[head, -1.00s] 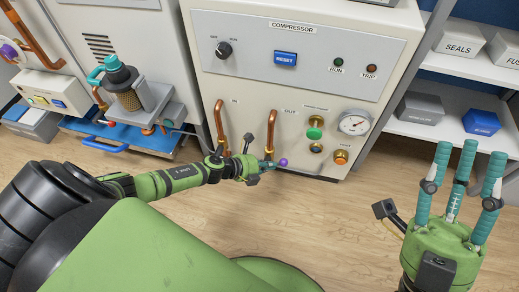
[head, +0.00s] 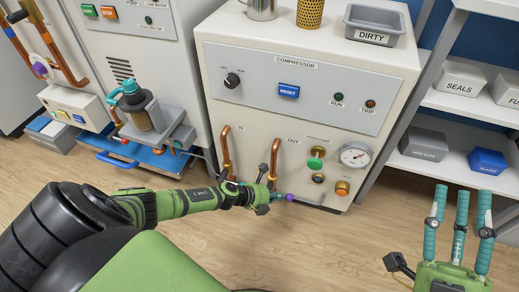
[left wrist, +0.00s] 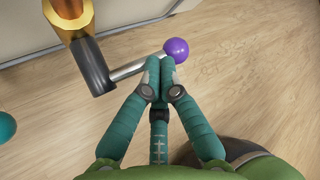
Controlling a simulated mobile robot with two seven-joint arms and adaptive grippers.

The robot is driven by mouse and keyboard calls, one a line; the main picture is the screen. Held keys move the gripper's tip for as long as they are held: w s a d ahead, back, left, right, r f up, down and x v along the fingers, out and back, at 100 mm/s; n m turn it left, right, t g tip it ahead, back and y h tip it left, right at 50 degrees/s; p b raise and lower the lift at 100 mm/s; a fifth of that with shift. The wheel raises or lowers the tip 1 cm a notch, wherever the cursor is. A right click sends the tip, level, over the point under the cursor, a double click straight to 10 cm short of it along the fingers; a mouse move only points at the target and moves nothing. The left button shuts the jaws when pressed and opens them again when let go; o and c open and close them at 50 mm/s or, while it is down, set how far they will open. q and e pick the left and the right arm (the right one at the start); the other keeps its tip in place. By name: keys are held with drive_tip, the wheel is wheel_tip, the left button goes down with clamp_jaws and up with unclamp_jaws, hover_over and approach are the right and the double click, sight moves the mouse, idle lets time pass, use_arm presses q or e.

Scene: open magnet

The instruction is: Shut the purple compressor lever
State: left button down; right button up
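The compressor lever has a purple ball (head: 289,197) at its tip, low on the compressor front below the OUT pipe (head: 273,160). In the left wrist view, the purple ball (left wrist: 177,50) ends a silver rod (left wrist: 127,68) that sticks out sideways from a dark sleeve (left wrist: 95,72) under the copper pipe. My left gripper (head: 277,195) is beside the ball. In the left wrist view, its teal fingertips (left wrist: 160,62) are together at the rod's ball end, overlapping it; a firm hold cannot be told. My right gripper (head: 460,200) is empty with spread fingers.
The compressor (head: 232,57) has a dial, gauge and buttons on its front, and a DIRTY tray (head: 376,38) on top. Shelves (head: 465,108) with boxes stand at right. Another machine with a teal-topped canister (head: 134,98) stands at left. The wooden floor (head: 330,240) is clear.

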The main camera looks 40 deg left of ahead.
use_arm(q)
drive_tip(key=shift+a, duration=0.1)
use_arm(e)
drive_tip(key=shift+a, duration=0.15)
use_arm(q)
drive_tip(key=shift+r+p, duration=0.8)
drive_tip(key=shift+p, duration=0.05)
use_arm(e)
drive_tip(key=shift+r, duration=0.9)
